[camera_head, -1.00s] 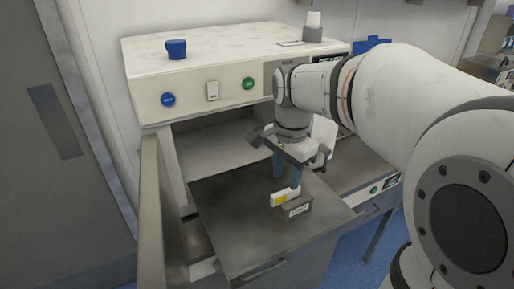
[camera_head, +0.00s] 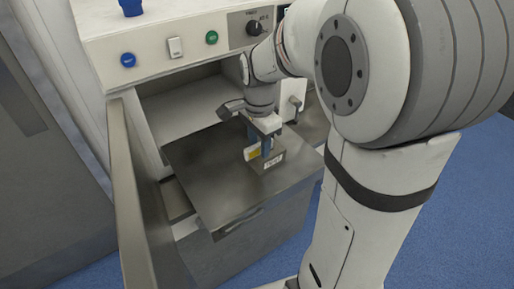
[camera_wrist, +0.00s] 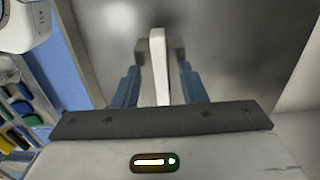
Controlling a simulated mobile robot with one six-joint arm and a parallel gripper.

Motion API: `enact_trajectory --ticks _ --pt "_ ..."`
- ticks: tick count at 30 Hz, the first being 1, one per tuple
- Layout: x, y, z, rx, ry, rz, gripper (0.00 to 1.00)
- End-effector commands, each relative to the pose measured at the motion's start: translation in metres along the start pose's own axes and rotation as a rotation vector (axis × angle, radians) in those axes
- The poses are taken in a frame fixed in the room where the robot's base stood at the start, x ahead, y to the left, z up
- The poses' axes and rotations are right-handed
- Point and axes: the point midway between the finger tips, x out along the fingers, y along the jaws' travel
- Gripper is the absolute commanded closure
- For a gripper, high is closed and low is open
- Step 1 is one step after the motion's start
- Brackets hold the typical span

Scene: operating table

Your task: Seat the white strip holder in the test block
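The white strip holder, with a yellow patch, shows in the head view (camera_head: 252,153) at the test block (camera_head: 271,161), which is small and grey with a pale label. My gripper (camera_head: 264,146) is over them with its blue fingers pointing down. In the wrist view, the white strip holder (camera_wrist: 159,62) runs between the two fingers of my gripper (camera_wrist: 160,78), with a gap on each side. The gripper is open around it. The test block (camera_wrist: 141,48) shows on both sides of the holder's far end. I cannot tell whether the holder is fully in the block's slot.
The block stands on a flat metal shelf (camera_head: 215,185) in front of an open cabinet (camera_head: 195,110). An open door (camera_head: 137,190) stands at the left. The shelf's front left is clear. Blue floor (camera_head: 470,220) lies at the right.

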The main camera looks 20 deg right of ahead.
Motion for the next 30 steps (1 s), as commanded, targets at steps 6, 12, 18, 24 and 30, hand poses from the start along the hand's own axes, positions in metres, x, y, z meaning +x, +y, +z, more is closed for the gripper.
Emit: enact_trajectory --ticks 6,12,18,24,30 --pt "-0.0002 -0.0001 0.0003 -0.001 0.000 0.000 0.72" --pt "-0.0003 -0.0002 0.0004 -0.001 0.000 0.000 0.88" --pt "-0.0004 -0.0002 0.0006 -0.001 0.000 0.000 1.00" --pt "-0.0004 -0.0003 0.0007 -0.002 0.000 0.000 1.00" --pt "-0.0098 -0.0009 0.0007 -0.002 0.001 -0.002 1.00"
